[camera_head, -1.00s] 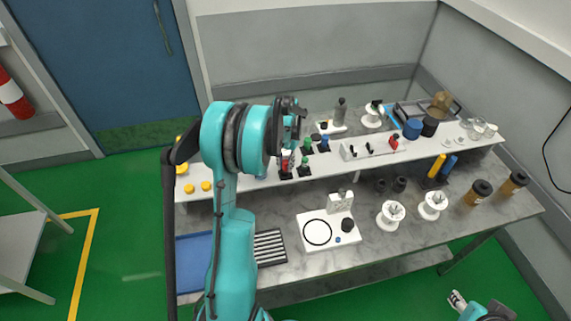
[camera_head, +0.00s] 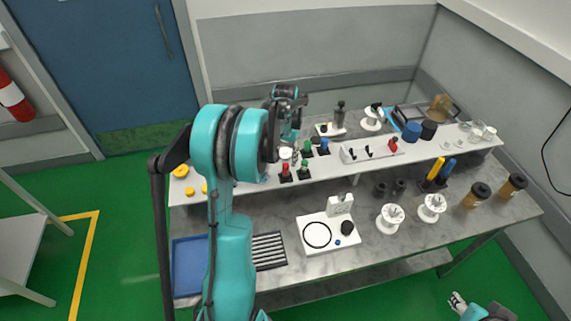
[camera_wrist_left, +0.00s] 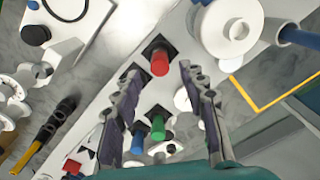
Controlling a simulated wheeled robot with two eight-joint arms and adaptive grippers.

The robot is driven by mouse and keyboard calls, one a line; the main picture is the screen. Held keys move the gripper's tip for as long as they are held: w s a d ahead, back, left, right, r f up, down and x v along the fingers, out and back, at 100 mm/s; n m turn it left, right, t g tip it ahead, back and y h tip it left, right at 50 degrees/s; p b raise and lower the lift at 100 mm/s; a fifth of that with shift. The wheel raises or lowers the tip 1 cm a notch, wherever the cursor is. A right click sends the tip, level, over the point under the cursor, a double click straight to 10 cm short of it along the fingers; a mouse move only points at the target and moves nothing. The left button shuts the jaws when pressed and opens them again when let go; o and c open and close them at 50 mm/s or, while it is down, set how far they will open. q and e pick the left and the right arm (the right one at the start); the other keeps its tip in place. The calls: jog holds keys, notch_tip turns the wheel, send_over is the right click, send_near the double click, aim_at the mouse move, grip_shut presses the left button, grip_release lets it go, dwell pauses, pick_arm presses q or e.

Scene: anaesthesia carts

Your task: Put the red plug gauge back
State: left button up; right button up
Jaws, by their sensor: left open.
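A red plug gauge (camera_head: 286,169) stands upright in a black block on the raised white shelf in the head view. In the left wrist view the red plug (camera_wrist_left: 160,62) shows between the fingers of my left gripper (camera_wrist_left: 160,72). These fingers are apart, with no visible contact on the plug. In the head view my left gripper (camera_head: 290,128) is over the shelf, just behind the red plug. A second red piece (camera_head: 393,144) is at the right end of a white rack. My right gripper (camera_head: 458,300) is low at the bottom right; its fingers are unclear.
Green (camera_head: 307,145) and blue (camera_head: 323,146) plugs stand in black blocks close by. The white rack (camera_head: 350,155) is to their right. On the lower worktop are a white board with a black ring (camera_head: 328,240), white spools (camera_head: 391,216) and a blue tray (camera_head: 187,272).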

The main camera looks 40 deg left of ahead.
aim_at(286, 165)
pick_arm(q)
notch_tip(286, 165, up, 7)
jog(key=s+d+r+m+t, duration=0.1)
jog(key=s+d+r, duration=0.2)
jog(key=d, duration=0.4)
jog(key=s+d+r+m+t, duration=0.1)
jog(key=s+d+r+t, duration=0.15)
jog(key=d, duration=0.45)
jog(key=s+d+f+m+t, duration=0.1)
jog(key=s+d+t, duration=0.2)
jog(key=s+d, duration=0.8)
jog(key=shift+d+f+m+t+p, duration=0.3)
jog(key=shift+d+t+p, duration=0.05)
jog(key=shift+d, duration=0.15)
notch_tip(286, 165, down, 14)
jog(key=b, duration=1.4)
